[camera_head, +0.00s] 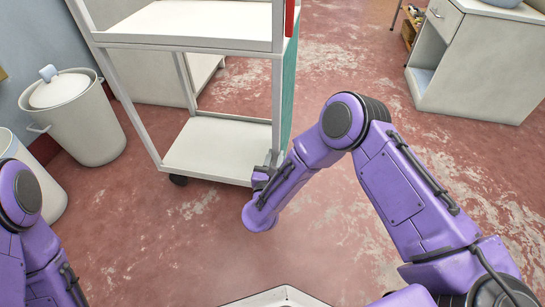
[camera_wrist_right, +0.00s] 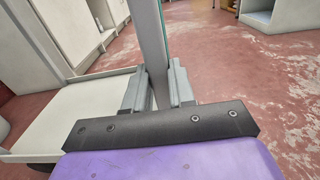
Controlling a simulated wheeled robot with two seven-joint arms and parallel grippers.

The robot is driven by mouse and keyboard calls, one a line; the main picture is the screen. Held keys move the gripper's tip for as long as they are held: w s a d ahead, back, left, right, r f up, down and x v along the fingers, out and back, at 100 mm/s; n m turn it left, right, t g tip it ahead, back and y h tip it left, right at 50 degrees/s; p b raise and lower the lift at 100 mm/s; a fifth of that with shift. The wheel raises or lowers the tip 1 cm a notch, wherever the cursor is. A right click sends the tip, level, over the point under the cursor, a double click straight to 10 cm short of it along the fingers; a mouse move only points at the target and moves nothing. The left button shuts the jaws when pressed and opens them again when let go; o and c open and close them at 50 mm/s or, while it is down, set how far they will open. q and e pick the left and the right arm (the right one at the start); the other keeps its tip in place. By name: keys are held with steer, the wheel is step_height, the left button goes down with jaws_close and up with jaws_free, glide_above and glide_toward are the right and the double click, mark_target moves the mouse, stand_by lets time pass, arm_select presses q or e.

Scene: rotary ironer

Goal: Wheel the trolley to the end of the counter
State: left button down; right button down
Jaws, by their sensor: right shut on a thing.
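The trolley (camera_head: 222,148) is a white-grey frame with shelves, a teal side panel and dark wheels. It stands in front of me in the head view, its upper part cut off by the top edge. My right gripper (camera_head: 272,166) is shut on the trolley's near right upright, just above the bottom shelf. In the right wrist view the upright (camera_wrist_right: 153,45) runs between the two fingers (camera_wrist_right: 157,90), and the bottom shelf (camera_wrist_right: 75,112) lies to the left. My left arm shows at the lower left, but its gripper is out of view.
A lidded white bin (camera_head: 80,117) stands left of the trolley, with another pale container (camera_head: 28,175) nearer. A white cabinet (camera_head: 478,62) stands at the upper right. A pale counter or cabinet (camera_head: 160,72) is behind the trolley. The worn red floor is open between trolley and right cabinet.

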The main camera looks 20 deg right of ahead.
steer(key=c, duration=0.9)
jaws_free()
steer(key=shift+o, duration=0.2)
steer(key=p+v, duration=0.1)
steer(key=v, duration=0.2)
steer(key=shift+s+a+r+p, duration=0.1)
steer(key=shift+a+r+p, duration=0.05)
steer(key=shift+p, duration=0.25)
arm_select(q)
steer(key=w+d+r+n+t+p, duration=0.1)
steer(key=w+d+r+n+p, duration=0.1)
steer(key=shift+r+t, duration=0.35)
steer(key=shift+t, duration=0.05)
arm_select(e)
steer(key=v, duration=0.7)
steer(key=shift+s, duration=0.15)
